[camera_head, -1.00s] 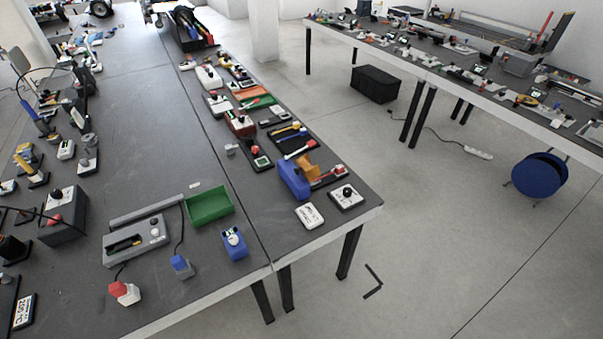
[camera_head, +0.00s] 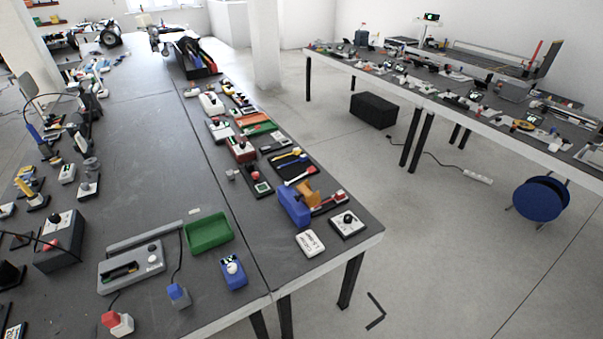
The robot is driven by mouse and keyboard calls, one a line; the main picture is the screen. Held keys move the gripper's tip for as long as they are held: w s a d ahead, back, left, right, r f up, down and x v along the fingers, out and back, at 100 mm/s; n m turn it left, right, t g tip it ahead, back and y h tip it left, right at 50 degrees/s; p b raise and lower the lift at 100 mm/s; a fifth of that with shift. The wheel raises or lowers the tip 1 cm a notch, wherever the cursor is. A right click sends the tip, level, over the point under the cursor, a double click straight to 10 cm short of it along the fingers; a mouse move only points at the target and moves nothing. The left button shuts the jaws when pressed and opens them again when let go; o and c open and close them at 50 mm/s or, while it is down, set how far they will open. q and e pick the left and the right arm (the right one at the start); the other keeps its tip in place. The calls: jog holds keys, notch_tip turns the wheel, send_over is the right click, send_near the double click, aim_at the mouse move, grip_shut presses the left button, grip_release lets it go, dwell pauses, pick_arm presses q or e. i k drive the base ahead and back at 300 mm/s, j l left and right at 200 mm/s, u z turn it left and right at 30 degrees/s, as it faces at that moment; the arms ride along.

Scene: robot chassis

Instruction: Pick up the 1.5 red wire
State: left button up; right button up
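No thing in the head view can be surely told as the 1.5 red wire; labels are too small to read. Neither of my grippers shows in this view.
The near table (camera_head: 150,190) is crowded along both sides, with a bare strip in its middle. A green tray (camera_head: 208,233) and a grey device (camera_head: 131,267) lie near its front. A second table (camera_head: 433,96) stands right, beyond open floor with a black box (camera_head: 374,110).

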aim_at(338, 195)
jog(key=i+l+u, duration=0.4)
jog(key=l, duration=0.3)
jog(key=i+l+u, duration=0.15)
jog(key=l, duration=0.2)
jog(key=i+l+u, duration=0.2)
jog(key=l, duration=0.2)
jog(key=l+u, duration=0.2)
jog(key=l, duration=0.2)
jog(key=i, duration=0.2)
